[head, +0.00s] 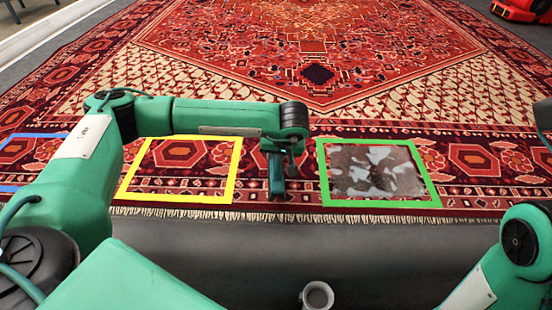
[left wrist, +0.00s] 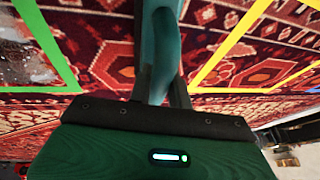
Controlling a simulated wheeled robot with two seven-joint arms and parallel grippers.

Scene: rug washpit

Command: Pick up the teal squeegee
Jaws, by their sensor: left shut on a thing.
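The teal squeegee (head: 276,176) is at the rug's near fringe in the head view, between the yellow and green frames. My left gripper (head: 281,157) points down over it and is shut on its handle. In the left wrist view the squeegee's teal handle (left wrist: 160,55) runs between the two dark fingers of the gripper (left wrist: 158,92). The squeegee's far end is not clear, and I cannot tell whether it touches the rug. My right gripper is not in view; only part of my right arm shows at the right.
A patterned red rug (head: 420,95) covers the floor. A yellow frame (head: 128,180) and a green frame (head: 322,170) lie on it; the green one surrounds a wet grey patch (head: 375,170). A grey cup (head: 317,296) stands at the bottom. A red object (head: 518,10) is far right.

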